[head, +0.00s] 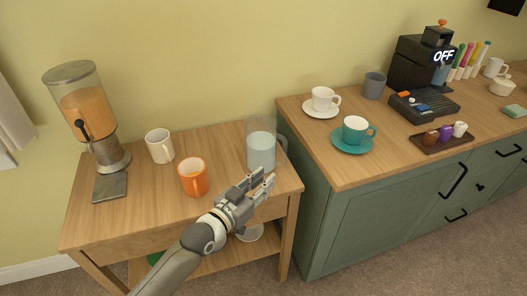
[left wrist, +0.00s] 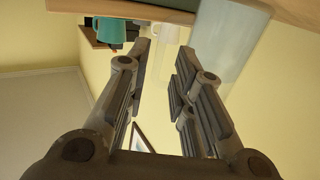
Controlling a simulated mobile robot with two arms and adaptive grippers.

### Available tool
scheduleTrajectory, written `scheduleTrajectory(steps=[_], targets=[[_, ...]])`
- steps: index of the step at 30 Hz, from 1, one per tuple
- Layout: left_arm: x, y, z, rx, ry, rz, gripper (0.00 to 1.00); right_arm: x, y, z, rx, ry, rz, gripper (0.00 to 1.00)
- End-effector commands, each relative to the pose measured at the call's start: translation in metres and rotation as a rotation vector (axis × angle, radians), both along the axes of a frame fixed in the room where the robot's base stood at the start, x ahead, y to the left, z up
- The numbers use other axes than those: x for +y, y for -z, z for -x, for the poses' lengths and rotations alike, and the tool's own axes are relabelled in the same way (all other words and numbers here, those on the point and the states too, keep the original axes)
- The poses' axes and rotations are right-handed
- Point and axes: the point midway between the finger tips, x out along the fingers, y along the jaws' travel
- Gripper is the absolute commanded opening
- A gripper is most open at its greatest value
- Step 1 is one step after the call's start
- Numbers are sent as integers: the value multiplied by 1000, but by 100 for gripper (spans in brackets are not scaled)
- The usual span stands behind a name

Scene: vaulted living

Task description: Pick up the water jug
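The water jug (head: 261,150) is clear, holds pale water and stands upright near the right end of the wooden side table (head: 135,199). Its handle (head: 283,143) faces right. My left gripper (head: 262,178) is in front of the jug, overlapping its lower part in the head view. In the left wrist view, the gripper's fingers (left wrist: 164,58) are spread apart with nothing held between them. The jug (left wrist: 228,45) shows large at the upper right there, beyond the right finger. I cannot tell whether they touch. My right gripper is not in view.
An orange mug (head: 193,178), a white mug (head: 160,147) and a juice dispenser (head: 87,106) stand left of the jug. To the right, a green cabinet (head: 350,212) bears a teal cup (head: 355,130) and a white cup (head: 322,98) on saucers.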

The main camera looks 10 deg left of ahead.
Motion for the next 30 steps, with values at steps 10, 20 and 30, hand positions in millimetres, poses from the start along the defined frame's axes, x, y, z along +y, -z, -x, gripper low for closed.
scheduleTrajectory(steps=[10,20,30], targets=[[-12,-17,-38,-59,0,26,23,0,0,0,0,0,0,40],[-25,-17,-66,-57,0,24,23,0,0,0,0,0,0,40],[-42,-19,-104,-55,0,23,23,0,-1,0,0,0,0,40]])
